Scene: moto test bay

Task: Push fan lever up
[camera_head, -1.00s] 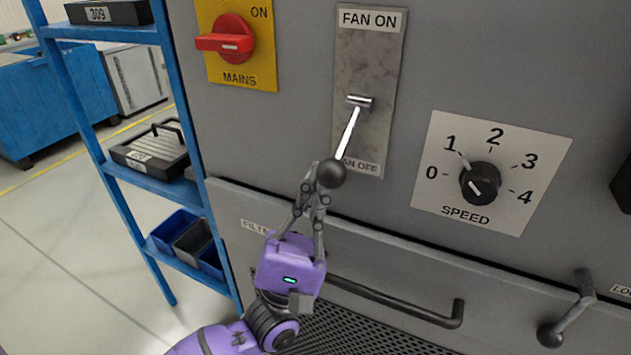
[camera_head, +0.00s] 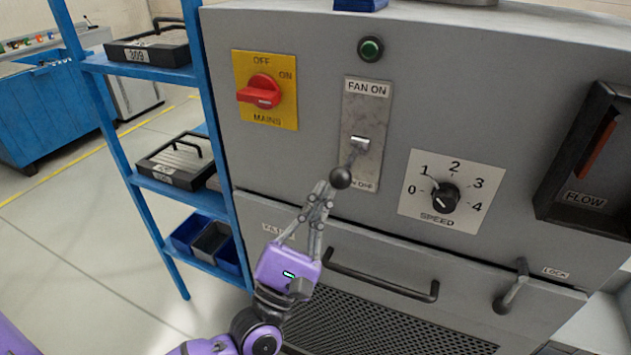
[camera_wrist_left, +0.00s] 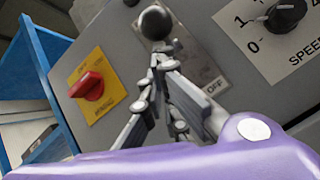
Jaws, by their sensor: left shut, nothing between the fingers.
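The fan lever is a metal stick with a black ball knob (camera_head: 340,178), on a grey plate (camera_head: 367,108) marked FAN ON at the top and FAN OFF at the bottom. The lever points down and outward, its knob by the FAN OFF label, which is partly covered. My left gripper (camera_head: 321,190) is shut and empty, its tips just below and left of the knob. In the left wrist view, the knob (camera_wrist_left: 155,22) shows just beyond the fingertips (camera_wrist_left: 160,62); I cannot tell whether they touch. My right gripper is not in view.
A red mains switch (camera_head: 262,92) is left of the plate, a speed dial (camera_head: 445,197) right, and a green button (camera_head: 370,48) above. Below are a drawer handle (camera_head: 380,278) and lock lever (camera_head: 512,288). A blue shelf rack (camera_head: 110,150) stands at left.

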